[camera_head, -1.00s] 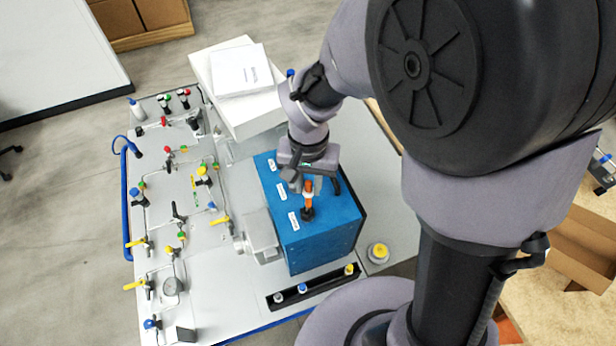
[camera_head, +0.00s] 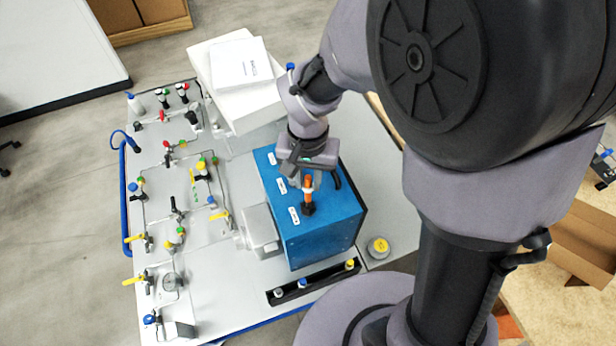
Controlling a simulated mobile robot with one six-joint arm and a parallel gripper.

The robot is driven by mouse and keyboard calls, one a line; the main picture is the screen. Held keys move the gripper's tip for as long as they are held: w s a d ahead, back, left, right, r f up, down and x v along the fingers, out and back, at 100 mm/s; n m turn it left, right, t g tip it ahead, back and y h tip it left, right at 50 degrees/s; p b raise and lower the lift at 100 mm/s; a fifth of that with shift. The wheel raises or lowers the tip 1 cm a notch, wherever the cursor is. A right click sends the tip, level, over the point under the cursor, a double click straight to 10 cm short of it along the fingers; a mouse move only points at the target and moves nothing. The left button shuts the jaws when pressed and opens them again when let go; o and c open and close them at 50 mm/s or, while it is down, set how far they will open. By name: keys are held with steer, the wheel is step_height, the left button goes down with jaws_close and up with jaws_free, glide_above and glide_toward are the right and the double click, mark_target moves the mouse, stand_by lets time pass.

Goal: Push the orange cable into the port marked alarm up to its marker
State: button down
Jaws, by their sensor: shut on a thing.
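The orange cable (camera_head: 308,185) is a short upright piece over the top of the blue analyser box (camera_head: 330,232). Its lower end meets a black fitting (camera_head: 309,209) on the box top, near the front label. My gripper (camera_head: 307,178) is right at the cable, shut on it just above the box. The gripper partly hides the cable's upper part and the rear of the box top. White labels (camera_head: 294,215) lie along the left of the box top, too small to read, so I cannot tell which marks alarm. The marker on the cable and the depth of insertion cannot be made out.
A grey panel (camera_head: 215,285) with valves and tubing spreads to the left of the box. A white box with papers (camera_head: 240,63) stands behind. A black strip with buttons (camera_head: 313,284) lies in front. A yellow button (camera_head: 379,247) is at the right.

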mark_target(308, 197)
steer(key=shift+f+b, duration=3.5)
steer(key=shift+f, duration=0.4)
steer(key=c, duration=1.1)
jaws_free()
step_height(308, 197, up, 7)
steer(key=p, duration=0.5)
steer(key=shift+r, duration=0.1)
